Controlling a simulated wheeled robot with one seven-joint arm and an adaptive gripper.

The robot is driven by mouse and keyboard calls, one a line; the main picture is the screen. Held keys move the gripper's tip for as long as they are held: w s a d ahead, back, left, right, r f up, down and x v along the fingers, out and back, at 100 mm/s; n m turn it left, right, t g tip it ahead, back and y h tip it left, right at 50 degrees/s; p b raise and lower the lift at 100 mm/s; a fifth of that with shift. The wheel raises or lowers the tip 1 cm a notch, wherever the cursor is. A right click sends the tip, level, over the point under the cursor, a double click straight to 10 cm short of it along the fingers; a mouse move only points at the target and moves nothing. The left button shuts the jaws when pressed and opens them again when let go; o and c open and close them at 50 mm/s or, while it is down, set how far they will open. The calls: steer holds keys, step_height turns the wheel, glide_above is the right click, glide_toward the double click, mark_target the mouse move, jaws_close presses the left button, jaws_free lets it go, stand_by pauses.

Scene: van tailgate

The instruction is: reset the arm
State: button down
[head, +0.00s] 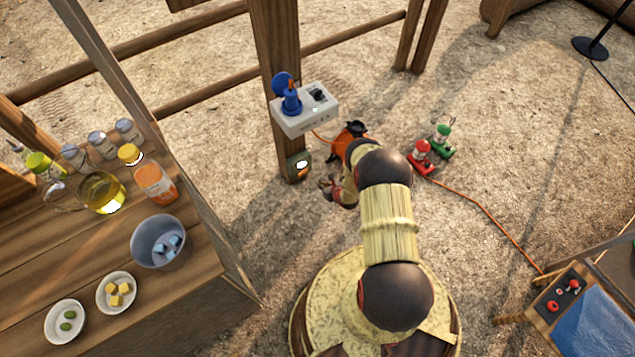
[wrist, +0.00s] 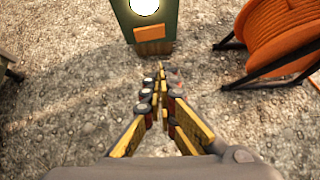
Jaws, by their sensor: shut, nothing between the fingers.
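My arm reaches forward from my base in the head view, with my gripper (head: 327,186) low in front of the wooden post. In the wrist view my gripper (wrist: 160,75) is shut, its yellow and dark fingers together with nothing between them. A green box with a bright round light (wrist: 146,22) stands just beyond the fingertips, apart from them as far as I can tell. The same box (head: 299,165) is at the foot of the post in the head view.
An orange cable reel (wrist: 282,40) stands right of the fingers. A grey box with a blue fitting (head: 305,112) is on the post. Red (head: 421,158) and green (head: 441,140) devices sit on the sand. A wooden table (head: 190,290) with bowls and jars is left. Sandy ground at right is mostly open.

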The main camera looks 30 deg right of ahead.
steer(key=shift+s+r, duration=0.2)
steer(key=shift+s, duration=0.05)
stand_by(0.4)
